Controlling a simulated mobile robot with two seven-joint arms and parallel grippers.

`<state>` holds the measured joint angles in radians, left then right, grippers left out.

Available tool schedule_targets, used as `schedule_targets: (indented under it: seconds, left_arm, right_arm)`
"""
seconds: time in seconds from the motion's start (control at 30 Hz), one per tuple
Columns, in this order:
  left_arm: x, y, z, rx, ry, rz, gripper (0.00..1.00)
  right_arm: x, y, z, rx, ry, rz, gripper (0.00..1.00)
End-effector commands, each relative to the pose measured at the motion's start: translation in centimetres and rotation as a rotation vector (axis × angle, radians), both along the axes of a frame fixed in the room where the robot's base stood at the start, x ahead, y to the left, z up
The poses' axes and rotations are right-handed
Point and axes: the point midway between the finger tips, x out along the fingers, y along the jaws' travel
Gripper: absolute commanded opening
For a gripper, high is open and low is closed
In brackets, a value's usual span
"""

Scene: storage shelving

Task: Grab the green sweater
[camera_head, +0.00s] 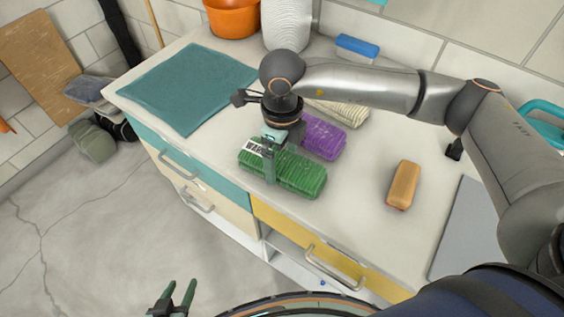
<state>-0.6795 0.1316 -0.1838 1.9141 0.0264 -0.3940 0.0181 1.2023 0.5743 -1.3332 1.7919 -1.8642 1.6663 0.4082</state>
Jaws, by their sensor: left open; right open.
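The green sweater (304,176) is a folded, knitted bundle on the white countertop, near its front edge. My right gripper (271,162) reaches down from above over the left part of the sweater. One finger shows in front of the sweater's near side, and the other is mostly hidden. The gripper is open, and I cannot tell whether it touches the knit. My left gripper (176,298) is open and empty at the bottom left, low in front of the drawers and away from the sweater.
A purple folded bundle (323,137) lies just behind the sweater, with a cream one (342,111) beyond it. A brush (403,184) lies to the right. A teal cloth (186,84) covers the counter's left. Drawer handles (332,264) stick out in front.

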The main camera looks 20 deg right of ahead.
Motion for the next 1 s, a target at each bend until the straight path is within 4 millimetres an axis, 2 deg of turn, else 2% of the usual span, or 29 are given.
schedule_targets:
  seconds: [0.27,1.0]
  left_arm:
    - [0.00,-0.01,0.01,0.000,0.000,0.000,0.50]
    - [0.01,-0.02,0.03,0.000,0.000,0.000,0.50]
  right_arm:
    - [0.00,0.03,-0.36,0.001,-0.001,0.001,0.99]
    - [0.01,0.04,-0.28,0.001,-0.001,0.001,0.16]
